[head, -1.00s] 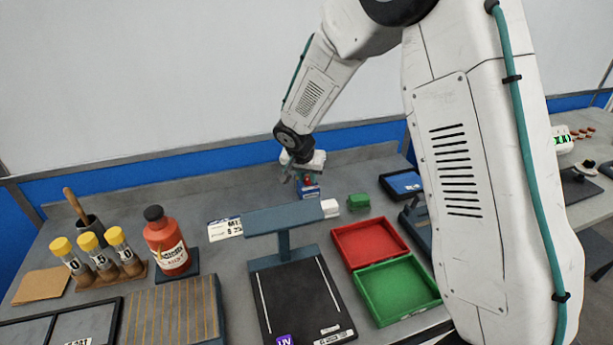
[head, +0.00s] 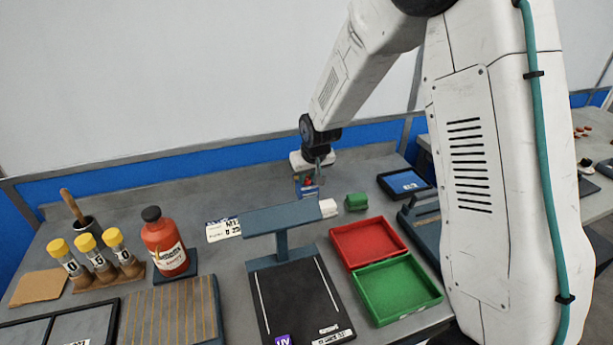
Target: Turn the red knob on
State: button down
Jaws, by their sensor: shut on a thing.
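A small blue box (head: 309,191) stands at the back of the bench, behind the lamp-like stand. A bit of red, the red knob (head: 308,181), shows on its front face, small and partly covered. My gripper (head: 318,177) reaches down from above at the box, with its fingers at the knob. It is shut on the red knob. The exact finger contact and the knob's angle are too small to make out.
A blue-grey stand (head: 283,220) rises in front of the box. Red (head: 368,243) and green (head: 397,289) trays lie nearer. A red bottle (head: 165,247) stands left.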

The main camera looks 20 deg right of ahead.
jog(key=n, duration=0.1)
jog(key=n+y, duration=0.1)
jog(key=n, duration=0.1)
jog(key=n+y, duration=0.1)
jog(key=n, duration=0.1)
jog(key=shift+w+d+g, duration=0.1)
jog(key=shift+d+g, duration=0.15)
jog(key=shift+g, duration=0.05)
jog(key=n, duration=0.2)
jog(key=n+g+y, duration=0.1)
jog(key=n, duration=0.1)
jog(key=shift+w+d+n, duration=0.1)
jog(key=shift+d+n, duration=0.05)
jog(key=shift+n, duration=0.15)
jog(key=c, duration=1.2)
grip_release()
jog(key=shift+c, duration=0.2)
jog(key=shift+r, duration=0.1)
